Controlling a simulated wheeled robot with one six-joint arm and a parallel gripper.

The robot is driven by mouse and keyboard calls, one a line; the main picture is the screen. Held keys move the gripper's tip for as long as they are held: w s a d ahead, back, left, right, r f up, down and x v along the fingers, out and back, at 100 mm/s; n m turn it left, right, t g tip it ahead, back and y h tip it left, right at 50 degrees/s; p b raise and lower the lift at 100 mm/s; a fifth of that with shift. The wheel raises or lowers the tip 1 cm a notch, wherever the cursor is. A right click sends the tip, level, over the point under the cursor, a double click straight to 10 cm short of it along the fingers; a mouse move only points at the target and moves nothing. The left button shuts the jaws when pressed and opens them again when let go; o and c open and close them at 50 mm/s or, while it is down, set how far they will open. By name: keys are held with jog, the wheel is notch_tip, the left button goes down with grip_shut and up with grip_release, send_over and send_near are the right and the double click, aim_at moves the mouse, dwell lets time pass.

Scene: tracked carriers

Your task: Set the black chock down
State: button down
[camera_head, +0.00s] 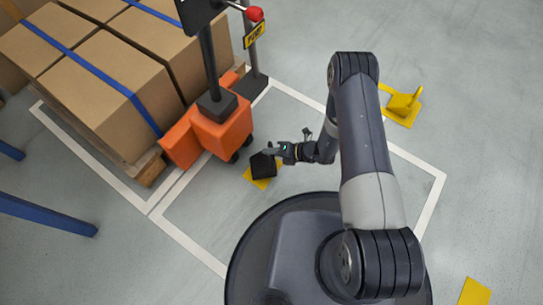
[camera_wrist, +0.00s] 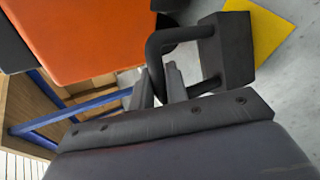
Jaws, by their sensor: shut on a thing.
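The black chock (camera_head: 262,166) is a dark block with a looped handle, seen over a yellow floor patch (camera_head: 260,182) in the head view. My gripper (camera_head: 277,151) is shut on its handle from the right. In the wrist view, the two grey fingers (camera_wrist: 160,85) close around the bent black handle, and the chock's body (camera_wrist: 236,48) sits to their right. The yellow patch (camera_wrist: 268,28) shows beyond the chock there. I cannot tell whether the chock touches the floor.
An orange carrier (camera_head: 225,132) with a dark mast stands just left of the chock. Strapped cardboard boxes (camera_head: 110,85) rest on a wooden pallet behind it. A yellow bracket (camera_head: 403,103) stands at the right. Grey floor inside the white lines (camera_head: 432,195) is largely clear.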

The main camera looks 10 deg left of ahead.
notch_tip(320, 180, down, 2)
jog(key=shift+f+b, duration=0.15)
jog(key=shift+b, duration=0.2)
jog(key=c, duration=1.4)
grip_release()
jog(key=shift+d+r+p, duration=0.3)
jog(key=shift+r, duration=0.05)
jog(key=p+v, duration=0.3)
jog(key=v, duration=0.8)
jog(key=shift+p, duration=0.3)
jog(key=shift+d, duration=0.1)
